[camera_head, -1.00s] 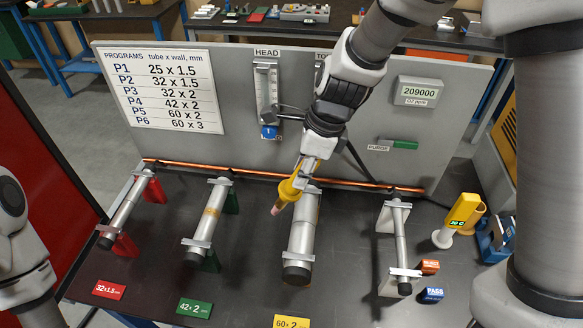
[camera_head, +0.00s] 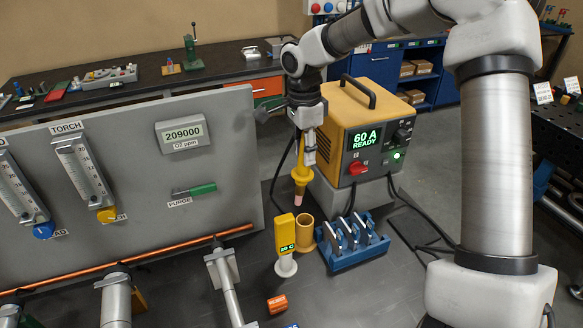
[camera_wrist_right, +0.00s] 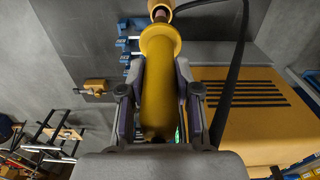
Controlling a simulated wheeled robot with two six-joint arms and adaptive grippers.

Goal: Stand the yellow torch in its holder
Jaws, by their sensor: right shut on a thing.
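The yellow torch (camera_head: 303,174) hangs nearly upright in my right gripper (camera_head: 308,152), its pinkish tip pointing down. The gripper is shut on the torch's body, and the right wrist view shows both fingers against the torch (camera_wrist_right: 158,85). The holder looks to be a yellow open-topped cup (camera_head: 305,234) on the bench, below the torch tip. In the head view the tip shows above the cup's rim, apart from it. In the right wrist view the holder (camera_wrist_right: 165,5) is partly cut off beyond the tip. My left gripper is not in view.
A yellow meter (camera_head: 285,232) on a white base stands just left of the cup. A blue rack (camera_head: 352,245) is to its right. The yellow power unit (camera_head: 352,110) stands behind, with cables on the bench. A grey panel (camera_head: 130,165) is at left.

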